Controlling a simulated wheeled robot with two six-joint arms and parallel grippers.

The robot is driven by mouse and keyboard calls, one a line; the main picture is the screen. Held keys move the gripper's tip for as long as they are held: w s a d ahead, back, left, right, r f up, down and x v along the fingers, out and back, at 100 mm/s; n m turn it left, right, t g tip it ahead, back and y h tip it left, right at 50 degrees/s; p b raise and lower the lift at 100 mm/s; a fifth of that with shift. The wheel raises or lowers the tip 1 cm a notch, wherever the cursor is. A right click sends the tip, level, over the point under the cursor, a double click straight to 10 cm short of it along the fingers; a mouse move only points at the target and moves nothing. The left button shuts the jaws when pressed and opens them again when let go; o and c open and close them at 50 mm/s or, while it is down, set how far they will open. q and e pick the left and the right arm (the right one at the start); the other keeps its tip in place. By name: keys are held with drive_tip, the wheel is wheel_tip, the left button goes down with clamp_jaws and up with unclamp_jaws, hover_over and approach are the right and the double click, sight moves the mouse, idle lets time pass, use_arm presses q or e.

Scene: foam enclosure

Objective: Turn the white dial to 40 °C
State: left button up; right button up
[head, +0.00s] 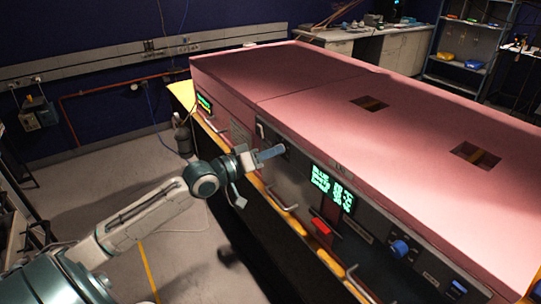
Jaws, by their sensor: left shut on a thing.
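My left gripper (262,156) reaches in from the left and is at the dark front panel (300,172) of the pink foam enclosure, left of the green display (332,186). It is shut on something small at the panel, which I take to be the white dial. The gripper hides the dial, so its pointer and scale cannot be read. The display shows several lines of green text, too small to read. My right gripper is not in view.
The pink foam cover (300,85) has two square openings on top. A red part (320,227), a blue knob (400,248) and metal handles (283,205) stick out along the front. The floor at left is mostly free.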

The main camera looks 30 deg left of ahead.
use_arm(q)
drive_tip(key=m+b, duration=1.1)
drive_tip(key=m, duration=0.4)
drive_tip(key=shift+f+m, duration=0.1)
drive_tip(key=shift+m, duration=0.5)
drive_tip(key=o, duration=1)
drive_tip(key=shift+s, duration=0.1)
